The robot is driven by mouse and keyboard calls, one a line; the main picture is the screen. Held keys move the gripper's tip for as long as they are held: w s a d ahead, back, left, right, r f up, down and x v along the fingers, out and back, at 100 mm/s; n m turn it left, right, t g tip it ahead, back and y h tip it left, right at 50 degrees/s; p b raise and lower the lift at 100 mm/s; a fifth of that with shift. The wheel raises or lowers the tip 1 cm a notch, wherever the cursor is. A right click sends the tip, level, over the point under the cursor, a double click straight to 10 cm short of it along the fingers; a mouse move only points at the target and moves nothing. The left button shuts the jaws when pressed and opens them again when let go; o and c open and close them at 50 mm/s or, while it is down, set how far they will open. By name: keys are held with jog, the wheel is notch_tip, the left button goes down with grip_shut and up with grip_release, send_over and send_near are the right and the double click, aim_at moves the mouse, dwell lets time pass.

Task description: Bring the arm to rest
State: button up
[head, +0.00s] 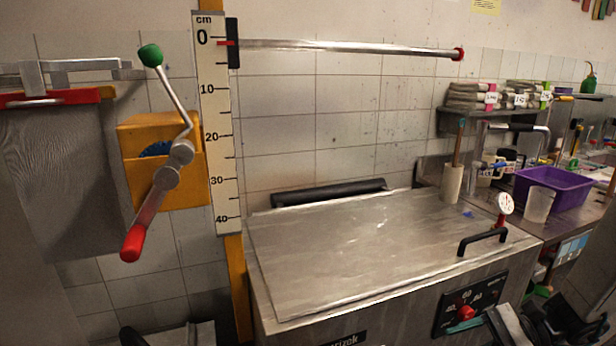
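Part of my arm, with my gripper (528,326), shows in the head view at the bottom right corner. It appears as black and grey parts, cut off by the lower edge. It is in front of the right front corner of the steel vat, near the dial panel (482,300) with its red knob (467,313). The fingers are not clear, so I cannot tell whether they are open or shut. I see nothing held in them.
The closed steel lid (370,245) has a black handle (482,241) and a thermometer (505,204). A crank (165,175) and a scale (214,130) are at left, with a horizontal rod (345,47) above. A purple basin (550,195) is on the right bench.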

jog(key=s+a+r+n+h, duration=0.2)
jog(key=s+r+n+h, duration=0.4)
jog(key=r, duration=0.3)
jog(key=s+a+r+n+t+h, duration=0.1)
jog(key=s+a+r+n+h, duration=0.1)
jog(key=s+r+n+h, duration=0.5)
notch_tip(320, 180, up, 3)
jog(key=shift+s+a+r+h, duration=0.15)
jog(key=shift+s+h, duration=0.25)
jog(key=shift+s, duration=0.7)
jog(key=shift+c, duration=0.3)
